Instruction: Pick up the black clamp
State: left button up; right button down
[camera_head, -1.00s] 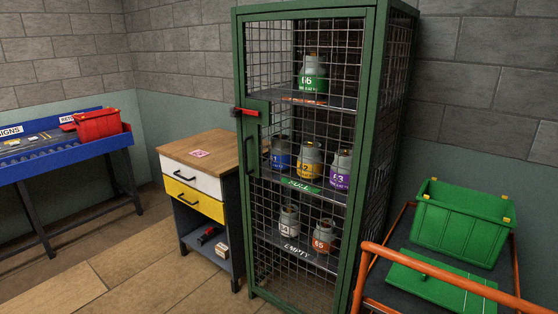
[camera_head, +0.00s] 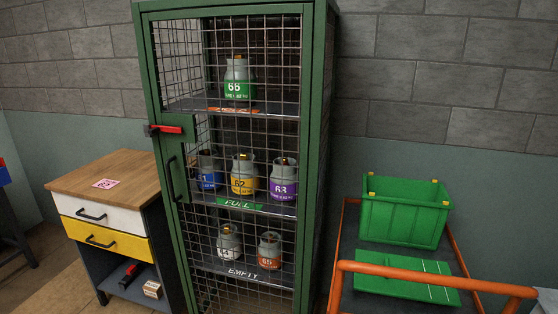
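A small black item with red on it (camera_head: 131,274) lies on the open bottom shelf of the drawer unit (camera_head: 100,185). It may be the black clamp, but it is too small and dark to tell its shape surely. A white box (camera_head: 152,289) lies to its right on the same shelf. No other likely clamp shows clearly. Neither of my grippers is in view.
A green mesh cage (camera_head: 322,120) holds several gas bottles; its door, with a red-handled latch (camera_head: 165,130), looks closed. A cart with an orange rail (camera_head: 430,278) and a green crate (camera_head: 405,222) stands at right. Bare floor (camera_head: 45,265) shows at lower left.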

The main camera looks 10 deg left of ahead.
aim_at(134, 269)
jog(key=i+j+z, duration=0.15)
jog(key=j+z, duration=0.2)
jog(key=j, duration=1.2)
jog(key=j+z, duration=0.3)
jog(key=j, duration=1.2)
